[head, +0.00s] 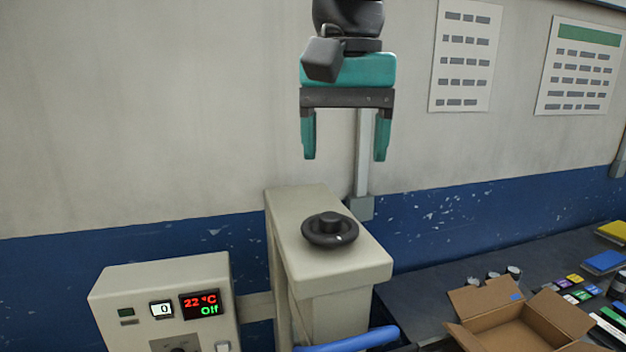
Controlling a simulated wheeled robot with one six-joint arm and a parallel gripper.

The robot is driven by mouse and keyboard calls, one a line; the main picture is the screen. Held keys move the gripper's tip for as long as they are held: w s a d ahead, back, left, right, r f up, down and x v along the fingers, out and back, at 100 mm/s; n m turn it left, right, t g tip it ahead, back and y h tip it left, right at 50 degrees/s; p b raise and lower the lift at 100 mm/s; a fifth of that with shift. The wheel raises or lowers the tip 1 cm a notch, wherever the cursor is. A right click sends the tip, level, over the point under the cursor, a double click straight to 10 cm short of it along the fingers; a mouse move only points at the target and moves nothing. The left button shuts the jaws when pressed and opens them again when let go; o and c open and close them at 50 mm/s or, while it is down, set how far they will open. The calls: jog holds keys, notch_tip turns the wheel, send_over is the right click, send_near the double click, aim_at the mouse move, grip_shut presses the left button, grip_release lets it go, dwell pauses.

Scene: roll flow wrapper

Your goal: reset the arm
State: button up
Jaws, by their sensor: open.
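My gripper (346,150) hangs at the top middle of the head view, fingers pointing down. Its two teal fingers are wide apart with nothing between them. Below it, a beige machine housing (370,262) carries a round black handwheel (330,231) on top. The fingertips appear above the handwheel in the picture and do not touch it.
A beige control box (130,290) with a display reading 22 °C and Off (201,304) stands at the lower left. A blue bar (345,342) shows at the bottom. At right, a dark table (450,275) holds an open cardboard box (510,327) and small items.

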jog(key=s+d+f+n+b, duration=0.2)
jog(key=d+f+b, duration=0.15)
jog(key=f, duration=0.35)
jog(key=s+d+f+n+y+b, duration=0.1)
jog(key=d+f+b, duration=0.25)
jog(key=f, duration=0.35)
jog(key=s+d+f+n+b, duration=0.2)
jog(key=f+b, duration=0.2)
jog(key=f, duration=0.4)
jog(key=s+d+f+n+y+b, duration=0.2)
jog(key=s+f+n+y+b, duration=0.1)
jog(key=s+f+b, duration=0.4)
jog(key=s+f, duration=0.3)
jog(key=f, duration=0.4)
jog(key=shift+s+d, duration=0.15)
jog(key=shift+s, duration=0.25)
jog(key=shift+f, duration=0.1)
